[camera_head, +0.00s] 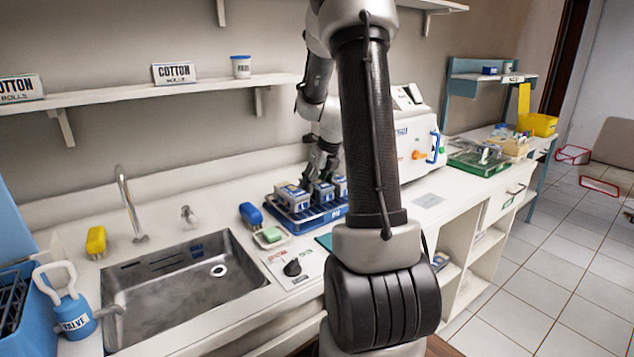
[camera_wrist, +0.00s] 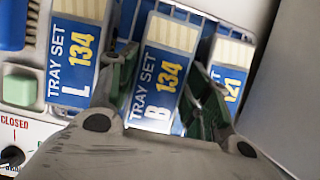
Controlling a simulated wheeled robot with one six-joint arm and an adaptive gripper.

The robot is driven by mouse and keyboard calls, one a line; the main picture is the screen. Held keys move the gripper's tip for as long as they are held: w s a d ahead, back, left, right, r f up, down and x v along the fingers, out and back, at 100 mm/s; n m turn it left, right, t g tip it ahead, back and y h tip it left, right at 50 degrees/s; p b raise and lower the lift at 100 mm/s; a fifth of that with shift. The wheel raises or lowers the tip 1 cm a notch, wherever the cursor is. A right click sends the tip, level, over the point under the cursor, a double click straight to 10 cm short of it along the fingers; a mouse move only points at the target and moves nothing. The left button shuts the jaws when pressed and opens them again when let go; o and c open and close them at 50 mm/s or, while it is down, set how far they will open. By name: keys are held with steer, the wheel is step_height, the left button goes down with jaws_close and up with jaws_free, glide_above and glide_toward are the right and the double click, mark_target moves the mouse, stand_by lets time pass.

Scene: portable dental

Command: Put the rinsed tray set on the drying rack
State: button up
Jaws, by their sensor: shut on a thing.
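My gripper (camera_head: 322,172) reaches down over a blue rack (camera_head: 328,217) on the counter. In the wrist view its two green-grey fingers (camera_wrist: 163,88) are on either side of the middle tray set, marked B 134 (camera_wrist: 158,80), and are shut on it. This tray set (camera_head: 322,194) stands in line with two others at the rack. The tray set marked L 134 (camera_wrist: 75,55) is on its left, and one marked 121 (camera_wrist: 230,75) is on its right, partly hidden by a finger. I cannot tell whether the held set touches the rack.
A sink (camera_head: 185,285) with a tap is at left. A green soap block (camera_head: 271,235), a blue item (camera_head: 250,214) and a knob panel (camera_head: 292,267) lie left of the rack. A white machine (camera_head: 417,125) stands close on the right. A shelf (camera_head: 210,88) runs above.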

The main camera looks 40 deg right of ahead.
steer(key=shift+f, duration=0.15)
steer(key=o, duration=1)
steer(key=shift+o, duration=0.2)
